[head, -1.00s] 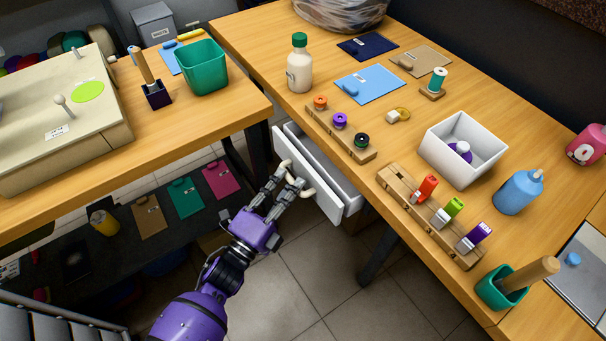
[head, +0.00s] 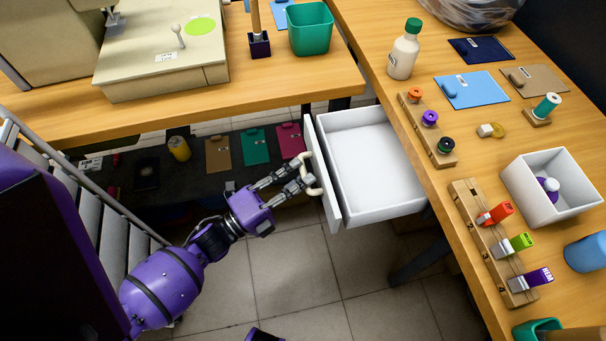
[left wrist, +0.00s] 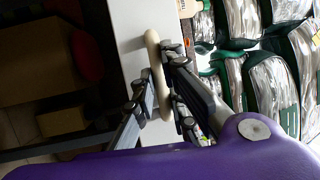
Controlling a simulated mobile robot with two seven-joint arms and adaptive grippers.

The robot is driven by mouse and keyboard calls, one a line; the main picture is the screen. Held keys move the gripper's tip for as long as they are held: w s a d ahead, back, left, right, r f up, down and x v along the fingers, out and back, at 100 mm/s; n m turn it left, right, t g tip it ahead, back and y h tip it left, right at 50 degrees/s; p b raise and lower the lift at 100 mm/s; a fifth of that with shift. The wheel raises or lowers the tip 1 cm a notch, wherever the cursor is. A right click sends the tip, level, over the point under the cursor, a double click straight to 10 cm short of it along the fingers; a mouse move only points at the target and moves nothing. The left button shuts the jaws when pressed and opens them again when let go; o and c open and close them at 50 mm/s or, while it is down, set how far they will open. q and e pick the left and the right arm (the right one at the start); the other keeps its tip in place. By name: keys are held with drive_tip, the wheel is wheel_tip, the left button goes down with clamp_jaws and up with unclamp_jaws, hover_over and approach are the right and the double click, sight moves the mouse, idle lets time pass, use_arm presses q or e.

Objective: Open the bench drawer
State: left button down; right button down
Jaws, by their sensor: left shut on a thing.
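The white bench drawer (head: 372,170) stands well out from under the right-hand wooden bench (head: 447,212), and its inside looks empty. Its front panel faces left and carries a cream bar handle (head: 313,174). My left gripper (head: 308,177) is shut on this handle. In the left wrist view the handle (left wrist: 155,70) runs between my left fingers (left wrist: 157,92), against the white drawer front (left wrist: 128,30). My right gripper cannot be made out; only a small purple part shows at the bottom edge of the head view.
The bench top holds a bottle (head: 404,50), thread spools (head: 430,118), a clip rack (head: 492,240) and a white bin (head: 552,187). A second table (head: 250,95) with a teal bin (head: 310,28) stands behind the drawer. A slatted rack (head: 80,200) is at left. Tiled floor (head: 300,275) lies open below.

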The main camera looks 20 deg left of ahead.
use_arm(q)
drive_tip(key=shift+f, duration=0.1)
drive_tip(key=c, duration=1.8)
unclamp_jaws()
drive_tip(key=v, duration=1.2)
